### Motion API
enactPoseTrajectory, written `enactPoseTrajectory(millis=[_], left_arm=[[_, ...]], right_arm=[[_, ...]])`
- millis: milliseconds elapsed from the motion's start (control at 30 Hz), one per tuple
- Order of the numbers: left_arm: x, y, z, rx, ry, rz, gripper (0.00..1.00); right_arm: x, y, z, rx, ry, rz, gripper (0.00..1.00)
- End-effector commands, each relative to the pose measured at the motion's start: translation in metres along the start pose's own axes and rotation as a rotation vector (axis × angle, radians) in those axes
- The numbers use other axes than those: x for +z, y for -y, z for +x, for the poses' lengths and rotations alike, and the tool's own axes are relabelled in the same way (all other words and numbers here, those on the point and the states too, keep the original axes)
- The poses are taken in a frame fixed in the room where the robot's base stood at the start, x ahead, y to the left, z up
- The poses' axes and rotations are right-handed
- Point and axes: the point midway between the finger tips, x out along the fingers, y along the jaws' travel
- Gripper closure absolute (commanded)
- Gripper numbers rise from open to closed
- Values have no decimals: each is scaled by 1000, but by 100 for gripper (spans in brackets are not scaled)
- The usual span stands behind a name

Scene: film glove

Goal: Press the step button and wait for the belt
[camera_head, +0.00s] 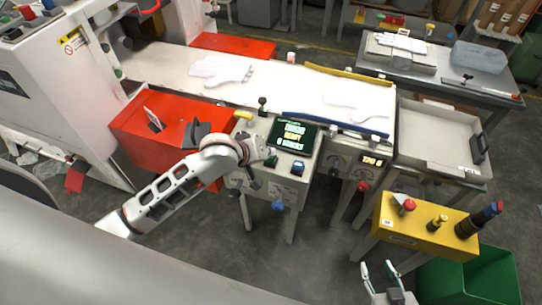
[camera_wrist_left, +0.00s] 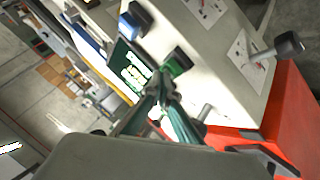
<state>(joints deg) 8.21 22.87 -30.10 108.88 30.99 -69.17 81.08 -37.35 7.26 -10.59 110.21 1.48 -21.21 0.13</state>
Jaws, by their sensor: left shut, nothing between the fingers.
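The control console (camera_head: 262,180) has a dark screen (camera_head: 292,136) with lit text; its middle line looks like "READY". A green button (camera_wrist_left: 178,62) and a blue button (camera_head: 297,168) sit on its sloped panel. I cannot read which is the step button. My left gripper (camera_head: 270,153) is shut and empty over the panel, its tips close to the green button; I cannot tell whether they touch. The wrist view also shows the shut fingers (camera_wrist_left: 163,92). The white belt (camera_head: 165,68) carries pale gloves (camera_head: 220,70). My right gripper (camera_head: 380,272) is open and empty at the lower right.
A red guard box (camera_head: 140,125) stands left of the console, beside my left arm. A yellow box (camera_head: 425,228) with a red button and knobs stands at the right, near my right gripper. A grey tray (camera_head: 435,140) lies at the belt's right end.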

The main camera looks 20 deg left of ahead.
Motion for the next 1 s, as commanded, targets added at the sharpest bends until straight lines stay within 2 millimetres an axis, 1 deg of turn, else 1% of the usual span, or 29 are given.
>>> enactPoseTrajectory(millis=[733, 1000], left_arm=[[4, 3, 4, -1, 2, 0, 100], [0, -1, -1, 0, 1, -1, 100]], right_arm=[[-2, 0, 0, 0, -4, 0, 60], [-2, 0, 0, 1, -4, 0, 60]])
